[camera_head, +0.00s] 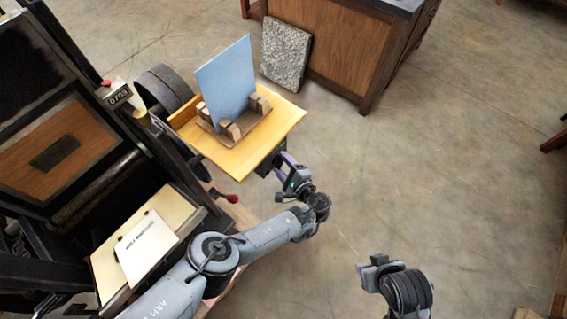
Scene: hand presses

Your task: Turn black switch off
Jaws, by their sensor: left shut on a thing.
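My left gripper (287,172) is at the front right edge of the yellow wooden shelf, just below it. It is shut on a small dark part under that edge, which appears to be the black switch (268,167). The switch is mostly hidden by the shelf and the gripper, so its position cannot be read. My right gripper (368,268) is low in the view, over bare floor and away from the press. Its fingers are too small and foreshortened to tell open from shut.
The yellow shelf (283,124) carries a blue panel (227,82) in a wooden holder. The black press stands at left with a printed sheet (146,246) on its bed. A red-knobbed lever (231,198) sticks out nearby. A wooden cabinet (335,45) stands behind.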

